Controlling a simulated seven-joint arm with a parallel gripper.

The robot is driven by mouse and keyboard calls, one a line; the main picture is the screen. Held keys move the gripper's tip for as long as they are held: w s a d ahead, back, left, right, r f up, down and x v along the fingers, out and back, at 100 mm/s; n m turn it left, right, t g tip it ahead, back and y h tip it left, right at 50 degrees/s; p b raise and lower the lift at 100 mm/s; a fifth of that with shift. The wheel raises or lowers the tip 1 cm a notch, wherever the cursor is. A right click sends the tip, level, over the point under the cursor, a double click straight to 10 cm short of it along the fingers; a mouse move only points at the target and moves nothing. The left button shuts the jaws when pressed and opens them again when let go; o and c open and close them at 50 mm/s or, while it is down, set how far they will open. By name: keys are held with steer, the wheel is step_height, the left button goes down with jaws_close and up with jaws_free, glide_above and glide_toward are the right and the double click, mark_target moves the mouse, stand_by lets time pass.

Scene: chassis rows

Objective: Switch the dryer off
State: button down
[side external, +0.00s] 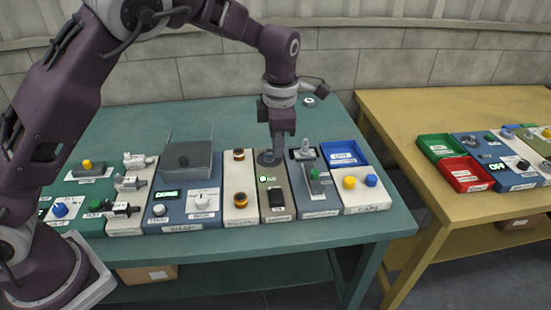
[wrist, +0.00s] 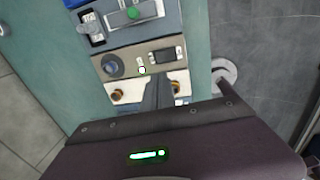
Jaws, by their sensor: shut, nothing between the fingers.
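A narrow grey-beige panel (side external: 264,208) stands in the row on the teal table; its front label is too small to read surely, so I cannot confirm it is the dryer. It has a dark round part (side external: 266,158) at the back, a lit green-white indicator (side external: 263,179) and a black rocker switch (side external: 277,197) at the front. The wrist view also shows the rocker switch (wrist: 166,53), the lit indicator (wrist: 141,70) and the round part (wrist: 112,66). My gripper (side external: 278,150) is shut and empty, pointing down over the back of this panel. Its fingers (wrist: 158,88) show below the rocker in the wrist view.
On the left is a blue-and-white panel (side external: 180,215) with a lit display and a grey lidded box (side external: 188,158). On the right are a panel with a green-tipped lever (side external: 315,186) and a blue tray (side external: 345,154). A yellow table (side external: 400,110) stands apart at right.

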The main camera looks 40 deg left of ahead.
mark_target(276, 193)
steer(key=f, duration=0.4)
steer(key=w+a+f, duration=0.1)
steer(key=f, duration=0.9)
steer(key=shift+w+a, duration=0.2)
steer(key=shift+a, duration=0.05)
steer(key=shift+w+a+f+g+h, duration=0.1)
steer(key=shift+a+f+g+h, duration=0.1)
steer(key=shift+f+g+h, duration=0.1)
steer(key=shift+d, duration=0.1)
steer(key=shift+s+d, duration=0.1)
steer(key=shift+s, duration=0.1)
